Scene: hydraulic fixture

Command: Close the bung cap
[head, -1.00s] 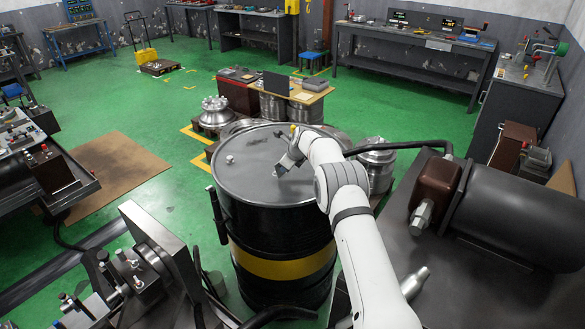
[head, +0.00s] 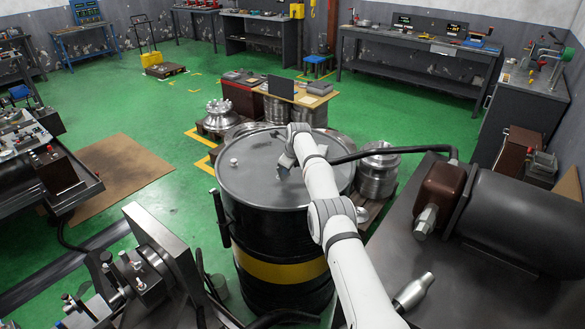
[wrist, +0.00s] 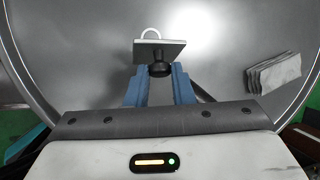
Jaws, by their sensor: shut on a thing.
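The black drum (head: 222,184) with a yellow band stands upright, and its grey lid also fills the wrist view (wrist: 75,50). I take this piece to be the bung cap. A white loop (wrist: 150,32) shows just beyond the plate; I cannot tell whether they are joined. A small white round fitting (head: 234,162) sits on the lid's left part.
A crumpled grey item (wrist: 272,75) lies on the lid near its rim. A big motor (head: 510,220) stands at right and a machine fixture (head: 150,255) at lower left. A black hose (head: 390,152) runs behind my arm.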

